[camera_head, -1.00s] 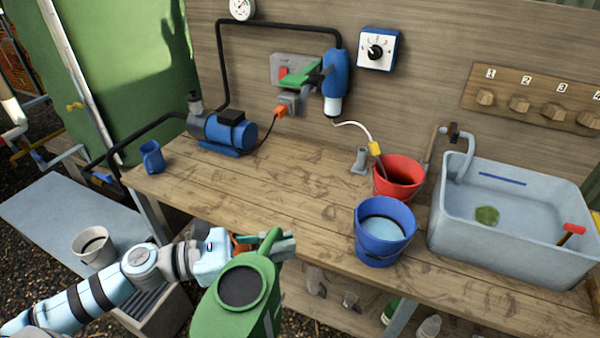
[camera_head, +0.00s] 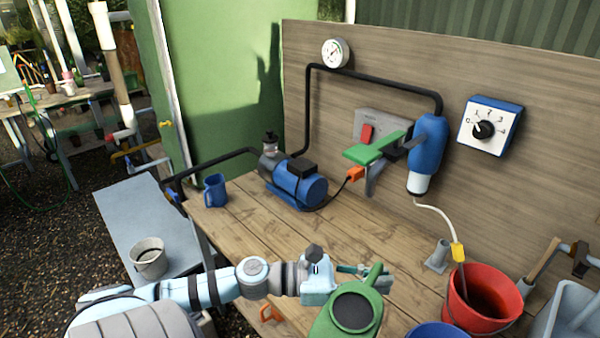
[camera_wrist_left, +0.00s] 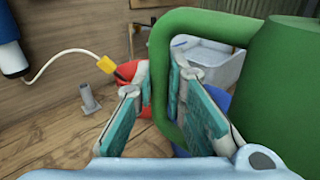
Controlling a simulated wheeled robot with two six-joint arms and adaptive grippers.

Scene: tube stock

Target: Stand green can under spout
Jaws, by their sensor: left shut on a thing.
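The green can (camera_head: 345,312) has a dark round top opening and a loop handle, and shows at the bottom of the head view. In the left wrist view the fingers (camera_wrist_left: 160,88) lie either side of the green handle (camera_wrist_left: 158,65), with the can body (camera_wrist_left: 285,85) to the right. Pipework with a yellow fitting (camera_head: 130,153) ends over a grey bench at the left; I cannot tell whether this is the spout. My right gripper is out of view.
A grey-white bucket (camera_head: 149,260) stands on the grey bench (camera_head: 125,212). The wooden workbench (camera_head: 240,232) holds a blue jug (camera_head: 215,190), a blue pump (camera_head: 300,185), a red bucket (camera_head: 482,300) and a blue bucket (camera_head: 437,331). The middle of the workbench is mostly clear.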

